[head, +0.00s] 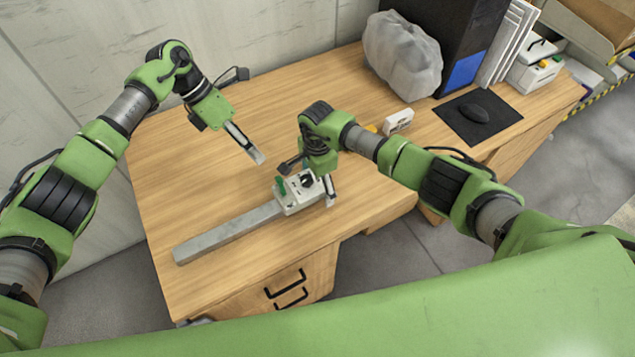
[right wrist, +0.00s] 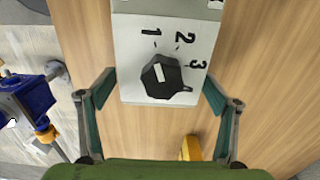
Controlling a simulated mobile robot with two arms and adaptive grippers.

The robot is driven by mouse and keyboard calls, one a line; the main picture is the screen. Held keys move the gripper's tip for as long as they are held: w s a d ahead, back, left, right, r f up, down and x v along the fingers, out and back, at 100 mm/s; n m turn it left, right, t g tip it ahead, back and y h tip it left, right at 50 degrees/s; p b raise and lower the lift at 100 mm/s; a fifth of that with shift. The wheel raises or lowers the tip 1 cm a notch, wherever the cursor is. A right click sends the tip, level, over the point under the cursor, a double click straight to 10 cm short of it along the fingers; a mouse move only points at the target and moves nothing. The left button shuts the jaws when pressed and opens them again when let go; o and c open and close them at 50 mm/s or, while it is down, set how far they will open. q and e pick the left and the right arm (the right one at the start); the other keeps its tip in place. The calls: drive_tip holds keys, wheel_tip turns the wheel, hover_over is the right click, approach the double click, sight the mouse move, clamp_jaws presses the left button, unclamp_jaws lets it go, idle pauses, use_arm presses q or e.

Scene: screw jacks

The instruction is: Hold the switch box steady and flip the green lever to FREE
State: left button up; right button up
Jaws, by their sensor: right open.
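The switch box (head: 297,201) is pale grey, with a green lever (head: 281,187) and a black knob (head: 307,181) on top. It sits at the end of a long grey bar (head: 225,235) near the table's front edge. My right gripper (head: 309,184) is open above the box, its fingers on either side. In the right wrist view the box (right wrist: 135,55) lies between the fingers, with the knob (right wrist: 165,77) and marks 1, 2, 3 visible; the lever is out of view. Firm contact cannot be told. My left gripper (head: 257,157) appears shut and empty, above the table behind the lever.
The wooden table (head: 200,180) is clear at left. A small white box (head: 398,121), a grey wrapped bundle (head: 402,53), a dark cabinet (head: 455,40) and a black mat with a mouse (head: 474,112) are at the back right. A yellow object (right wrist: 190,148) shows in the right wrist view.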

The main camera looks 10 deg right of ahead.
drive_tip(key=shift+f, duration=0.1)
